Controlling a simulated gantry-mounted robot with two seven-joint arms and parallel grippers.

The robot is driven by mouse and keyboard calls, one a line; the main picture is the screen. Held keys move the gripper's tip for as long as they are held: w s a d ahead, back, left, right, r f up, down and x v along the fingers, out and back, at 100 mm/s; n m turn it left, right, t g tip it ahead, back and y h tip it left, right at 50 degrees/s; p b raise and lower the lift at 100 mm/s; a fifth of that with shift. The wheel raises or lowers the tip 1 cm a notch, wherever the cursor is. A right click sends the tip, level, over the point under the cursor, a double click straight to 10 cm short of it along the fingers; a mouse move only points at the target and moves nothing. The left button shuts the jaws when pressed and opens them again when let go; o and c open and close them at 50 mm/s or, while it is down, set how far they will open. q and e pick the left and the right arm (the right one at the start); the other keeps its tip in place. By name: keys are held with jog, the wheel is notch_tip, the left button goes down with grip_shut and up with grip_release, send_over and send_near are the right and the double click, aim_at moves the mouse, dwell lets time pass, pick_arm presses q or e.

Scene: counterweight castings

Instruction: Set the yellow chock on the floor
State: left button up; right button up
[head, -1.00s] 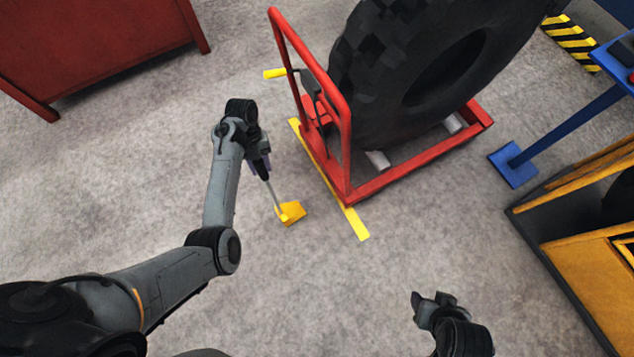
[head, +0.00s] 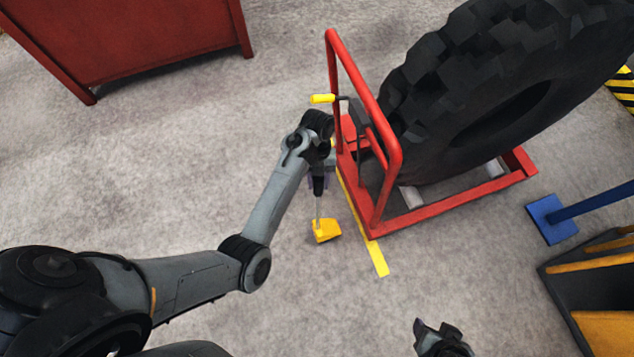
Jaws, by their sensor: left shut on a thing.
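The yellow chock (head: 326,231) is a small wedge with a thin upright handle. It is just left of the yellow floor line, near the front corner of the red tyre cradle. My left gripper (head: 318,190) is above it, shut on the handle. I cannot tell whether the chock touches the floor (head: 180,180). My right gripper (head: 430,329) is low at the bottom edge, away from the chock, and its jaw state is unclear.
The red cradle (head: 450,214) holds a large black tyre (head: 440,100) right of the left gripper. A yellow line (head: 378,258) runs along its side. A red cabinet (head: 150,45) is upper left, a blue stand (head: 551,219) right. Open floor lies left and below.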

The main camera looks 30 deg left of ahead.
pick_arm(q)
jog(key=w+d+f+b, duration=0.1)
jog(key=w+f+b, duration=0.7)
jog(key=f, duration=0.1)
jog(key=shift+w+d, duration=0.25)
jog(key=shift+w, duration=0.1)
jog(key=shift+f, duration=0.1)
dwell(0.4)
jog(key=o, duration=1)
jog(key=shift+f, duration=0.1)
